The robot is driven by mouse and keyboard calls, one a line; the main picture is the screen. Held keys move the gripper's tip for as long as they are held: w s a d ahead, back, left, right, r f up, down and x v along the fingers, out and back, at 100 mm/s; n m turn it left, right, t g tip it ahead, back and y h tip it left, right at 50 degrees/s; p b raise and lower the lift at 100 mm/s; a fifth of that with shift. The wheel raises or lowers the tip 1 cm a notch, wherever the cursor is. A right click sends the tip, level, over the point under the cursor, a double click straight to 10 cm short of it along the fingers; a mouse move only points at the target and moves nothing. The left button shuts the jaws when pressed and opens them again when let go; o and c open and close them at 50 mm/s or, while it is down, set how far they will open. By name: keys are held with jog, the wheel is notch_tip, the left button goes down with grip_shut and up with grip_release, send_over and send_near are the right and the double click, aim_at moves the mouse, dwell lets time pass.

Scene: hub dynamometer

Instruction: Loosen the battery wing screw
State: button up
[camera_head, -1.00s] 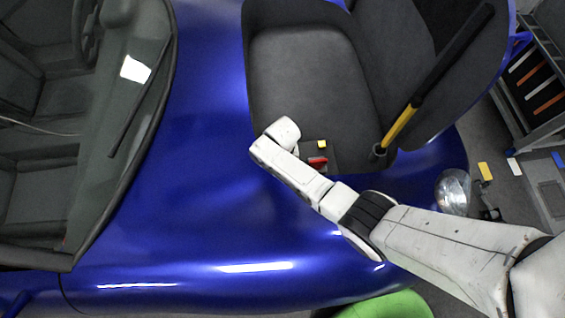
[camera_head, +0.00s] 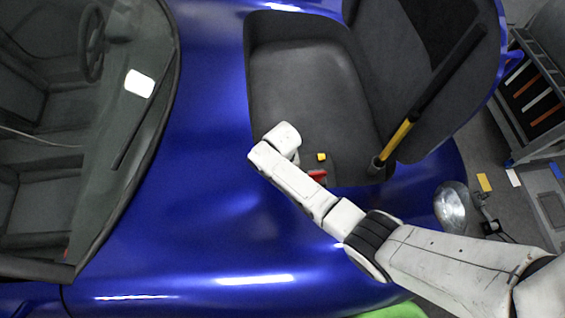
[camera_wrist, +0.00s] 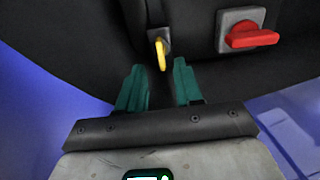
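The yellow wing screw (camera_wrist: 160,53) sits on a small grey mount in the dark compartment, at top centre of the wrist view. In the head view it looks like a small yellow block (camera_head: 321,157) beside my wrist. A red rotary handle (camera_wrist: 252,38) on a grey square plate is to its right; it also shows in the head view (camera_head: 317,175). My gripper (camera_wrist: 160,83) is open, with two green fingers apart and nothing between them. The screw appears just beyond the fingertips, roughly in line with the gap, not touching. My fingers are hidden in the head view.
The blue car body (camera_head: 200,220) surrounds the compartment, with its raised lid (camera_head: 425,90) at right. A black and yellow strut (camera_head: 400,135) stands right of the screw. A headlight (camera_head: 450,207) and a rack (camera_head: 535,95) are farther right.

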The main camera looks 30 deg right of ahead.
notch_tip(320, 180, up, 6)
jog(key=shift+r+p, duration=0.2)
jog(key=shift+p, duration=0.2)
dwell(0.4)
jog(key=s+r+m, duration=0.1)
jog(key=s+m, duration=0.3)
jog(key=m, duration=0.1)
jog(key=s+d+r+m, duration=0.1)
jog(key=s+r+m, duration=0.1)
jog(key=s+m, duration=0.2)
jog(key=s+r+m, duration=0.1)
jog(key=s+m, duration=0.3)
jog(key=m, duration=0.3)
jog(key=shift+d+r+t+y, duration=0.2)
jog(key=shift+t+y, duration=0.1)
jog(key=shift+y, duration=0.1)
jog(key=s+d+r+m, duration=0.3)
jog(key=s+m, duration=0.3)
jog(key=m, duration=0.2)
jog(key=s+d+r+m+h, duration=0.1)
jog(key=s+d+r+m, duration=0.2)
jog(key=s+r+m, duration=0.2)
jog(key=s+m, duration=0.1)
jog(key=m, duration=0.2)
jog(key=shift+s+d+r, duration=0.3)
jog(key=shift+d+r, duration=0.1)
